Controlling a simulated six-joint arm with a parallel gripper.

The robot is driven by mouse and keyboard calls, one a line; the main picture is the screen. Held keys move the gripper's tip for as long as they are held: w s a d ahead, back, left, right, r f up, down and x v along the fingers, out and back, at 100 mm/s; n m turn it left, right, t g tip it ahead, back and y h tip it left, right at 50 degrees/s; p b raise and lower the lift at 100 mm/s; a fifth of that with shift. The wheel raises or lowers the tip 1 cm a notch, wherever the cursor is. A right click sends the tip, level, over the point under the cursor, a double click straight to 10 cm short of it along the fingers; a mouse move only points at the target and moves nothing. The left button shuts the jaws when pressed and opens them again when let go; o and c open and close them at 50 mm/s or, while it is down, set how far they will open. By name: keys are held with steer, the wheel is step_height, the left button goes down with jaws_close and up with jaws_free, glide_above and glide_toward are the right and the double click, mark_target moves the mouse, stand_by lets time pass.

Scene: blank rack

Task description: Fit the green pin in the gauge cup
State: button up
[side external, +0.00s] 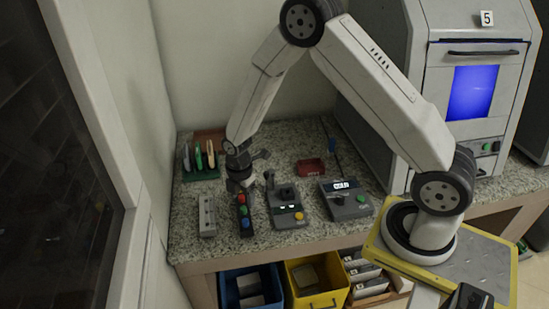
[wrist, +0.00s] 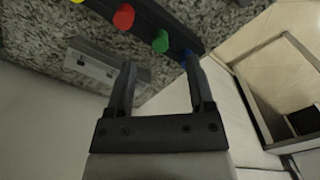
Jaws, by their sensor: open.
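The green pin (side external: 244,211) stands in a dark rack (side external: 247,234) between a red pin (side external: 241,198) and a blue pin (side external: 246,224). In the wrist view the green pin (wrist: 160,43) shows just beyond and between my fingertips. My gripper (side external: 241,184) is above the far end of the rack; in the wrist view my gripper (wrist: 160,64) is open with nothing between its fingers. The right finger overlaps the blue pin (wrist: 186,58) in that view. A grey gauge with a lit display (side external: 345,199) stands to the right; I cannot make out its cup clearly.
A light grey slotted block (side external: 207,216) is left of the rack. A device with a yellow button (side external: 288,208) stands between rack and gauge. A green card rack (side external: 200,172) and red tray (side external: 310,168) are behind. Blue (side external: 232,292) and yellow (side external: 325,301) bins sit below the bench.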

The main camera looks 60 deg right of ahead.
mark_target(243, 208)
steer(key=shift+a+f, duration=0.1)
steer(key=shift+f, duration=2)
jaws_close()
